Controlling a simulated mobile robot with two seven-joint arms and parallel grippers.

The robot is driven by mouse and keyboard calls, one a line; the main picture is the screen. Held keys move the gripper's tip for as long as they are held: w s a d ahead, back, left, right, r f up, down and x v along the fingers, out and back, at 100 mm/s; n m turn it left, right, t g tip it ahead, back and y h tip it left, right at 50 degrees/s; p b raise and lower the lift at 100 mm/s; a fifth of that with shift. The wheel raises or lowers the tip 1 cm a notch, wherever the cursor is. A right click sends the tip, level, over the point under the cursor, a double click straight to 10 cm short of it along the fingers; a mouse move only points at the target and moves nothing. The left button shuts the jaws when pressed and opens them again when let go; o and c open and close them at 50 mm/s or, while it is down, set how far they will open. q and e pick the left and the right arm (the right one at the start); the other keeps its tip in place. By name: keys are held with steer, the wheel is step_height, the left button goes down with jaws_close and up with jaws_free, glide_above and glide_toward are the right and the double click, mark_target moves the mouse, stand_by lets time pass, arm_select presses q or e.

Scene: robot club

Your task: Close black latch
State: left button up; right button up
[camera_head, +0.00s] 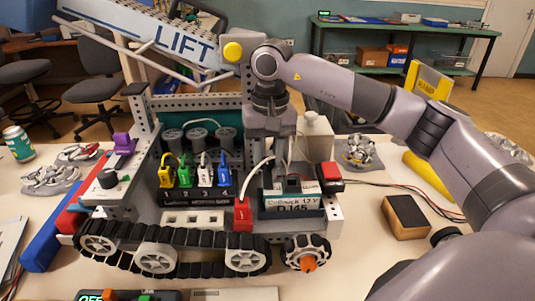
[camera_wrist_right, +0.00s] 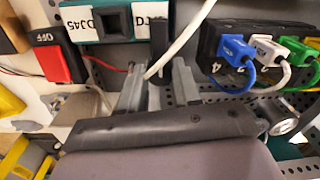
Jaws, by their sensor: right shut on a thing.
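The black latch (camera_wrist_right: 158,40) is a narrow black bar standing against the teal and black battery block labelled DJ45 (camera_wrist_right: 85,22) in the right wrist view. The battery block (camera_head: 292,203) also shows in the head view, seated at the right end of the tracked robot model. My right gripper (camera_head: 280,158) points down just behind and above the block. In the right wrist view its two grey fingers (camera_wrist_right: 157,80) are shut on the latch, one on each side. Its lower part is hidden between the fingers. My left gripper is not in view.
A red and black OFF switch (camera_head: 328,178) sits right of the battery. Yellow, white, green and blue plugs (camera_head: 196,172) stand to its left, and a red plug (camera_head: 242,215) in front. A white cable passes close to the fingers. A wood-and-black block (camera_head: 406,216) lies on the table.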

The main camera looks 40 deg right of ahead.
mark_target(269, 160)
steer(key=o, duration=1.1)
steer(key=shift+c, duration=0.2)
steer(key=shift+d+r, duration=0.1)
steer(key=shift+r, duration=3.5)
